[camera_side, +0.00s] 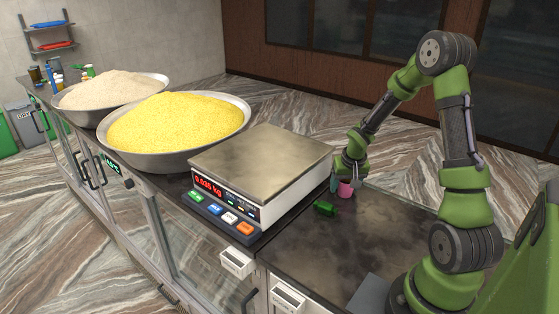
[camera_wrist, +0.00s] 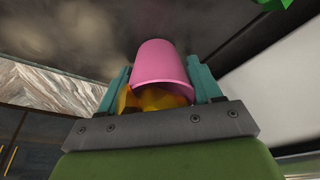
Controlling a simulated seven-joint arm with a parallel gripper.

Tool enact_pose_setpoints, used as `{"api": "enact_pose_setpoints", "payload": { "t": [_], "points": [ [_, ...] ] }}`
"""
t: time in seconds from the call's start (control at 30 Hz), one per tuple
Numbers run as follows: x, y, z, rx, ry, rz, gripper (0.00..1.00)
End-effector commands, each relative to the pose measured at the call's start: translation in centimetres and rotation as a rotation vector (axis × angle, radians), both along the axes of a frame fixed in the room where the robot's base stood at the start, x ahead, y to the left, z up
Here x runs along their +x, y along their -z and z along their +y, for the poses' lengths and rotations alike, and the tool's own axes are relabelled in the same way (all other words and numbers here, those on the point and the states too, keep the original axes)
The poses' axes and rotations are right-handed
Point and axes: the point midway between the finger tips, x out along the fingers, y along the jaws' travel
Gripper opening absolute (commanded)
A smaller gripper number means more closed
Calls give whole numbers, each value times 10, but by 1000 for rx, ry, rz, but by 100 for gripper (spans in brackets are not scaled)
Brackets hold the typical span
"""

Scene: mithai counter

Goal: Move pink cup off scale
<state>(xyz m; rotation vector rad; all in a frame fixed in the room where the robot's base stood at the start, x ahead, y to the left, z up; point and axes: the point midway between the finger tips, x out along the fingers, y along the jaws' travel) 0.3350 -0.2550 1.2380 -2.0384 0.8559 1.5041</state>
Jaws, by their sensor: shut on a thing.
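The pink cup (camera_side: 345,190) is beside the right side of the scale (camera_side: 262,160), over the dark counter, not on the scale's plate. My gripper (camera_side: 343,184) is shut on it. In the wrist view the pink cup (camera_wrist: 163,66) sits between the two teal fingers of my gripper (camera_wrist: 163,88), tilted in the picture. An orange-yellow thing (camera_wrist: 150,99) shows at the cup's mouth between the fingers; what it is, I cannot tell. Whether the cup touches the counter is unclear. The scale's plate is empty and its red display is lit.
A small green object (camera_side: 324,208) lies on the counter (camera_side: 330,250) close to the scale and cup. Left of the scale stand a wide bowl of yellow grains (camera_side: 215,143) and a bowl of pale powder (camera_side: 100,104). The counter in front of the green object is clear.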

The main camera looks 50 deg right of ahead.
Motion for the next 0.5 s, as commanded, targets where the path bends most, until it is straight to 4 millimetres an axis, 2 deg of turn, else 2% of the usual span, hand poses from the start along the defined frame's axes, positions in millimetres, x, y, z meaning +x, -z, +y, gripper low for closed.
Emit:
{"api": "enact_pose_setpoints", "payload": {
  "t": [0.3, 0.33, 0.5],
  "points": [
    [0, 3, 0, -1, -1, 0, 34],
    [0, 3, 0, -1, 0, -1, 67],
    [0, 2, 0, -1, 0, -1, 89]
  ]
}}
